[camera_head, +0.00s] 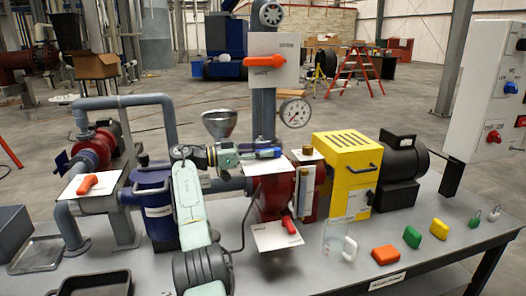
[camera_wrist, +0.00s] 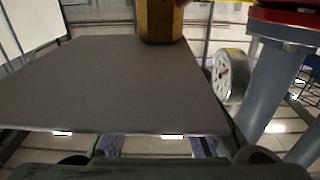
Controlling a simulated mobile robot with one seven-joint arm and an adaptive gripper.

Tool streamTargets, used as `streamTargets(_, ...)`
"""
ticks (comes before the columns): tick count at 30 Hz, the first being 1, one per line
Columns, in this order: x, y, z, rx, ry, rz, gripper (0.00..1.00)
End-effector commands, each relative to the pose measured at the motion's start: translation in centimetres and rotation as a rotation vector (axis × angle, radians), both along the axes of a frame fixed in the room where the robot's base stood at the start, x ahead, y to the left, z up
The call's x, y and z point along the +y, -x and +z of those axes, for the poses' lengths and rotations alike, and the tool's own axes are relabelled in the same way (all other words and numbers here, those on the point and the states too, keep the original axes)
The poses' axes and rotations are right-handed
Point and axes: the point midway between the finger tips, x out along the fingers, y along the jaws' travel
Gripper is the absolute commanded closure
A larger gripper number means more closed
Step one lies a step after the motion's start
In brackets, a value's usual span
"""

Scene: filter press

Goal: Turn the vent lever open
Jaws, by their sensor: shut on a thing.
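My gripper (camera_head: 270,153) reaches in from the left, at the top edge of a small white plate (camera_head: 268,168) on the red pump (camera_head: 268,200) in the head view. It is shut at this plate, on what appears to be the vent lever; the lever itself is hidden by the fingers and no label can be read there. In the wrist view a large dark grey panel (camera_wrist: 110,85) fills the left and middle, with a brass cap (camera_wrist: 160,20) beyond its far edge. The fingertips and their contact are not clear there.
Other orange-red levers sit on white plates at the top pipe (camera_head: 265,61), at the left (camera_head: 87,183) and low on the pump (camera_head: 289,225). A pressure gauge (camera_head: 295,112), a funnel (camera_head: 219,123) and a yellow guard (camera_head: 346,165) stand close. A clear jug (camera_head: 337,243) stands in front.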

Motion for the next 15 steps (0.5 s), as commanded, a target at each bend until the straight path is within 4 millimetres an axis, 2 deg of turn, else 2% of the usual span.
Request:
streamTargets(10,-0.20,-0.01,-0.28,0.004,-0.004,-0.004,1.00)
streamTargets(11,-0.20,-0.01,-0.29,0.004,-0.004,-0.004,0.80)
streamTargets(15,-0.14,-0.01,-0.24,0.004,-0.003,-0.003,0.71)
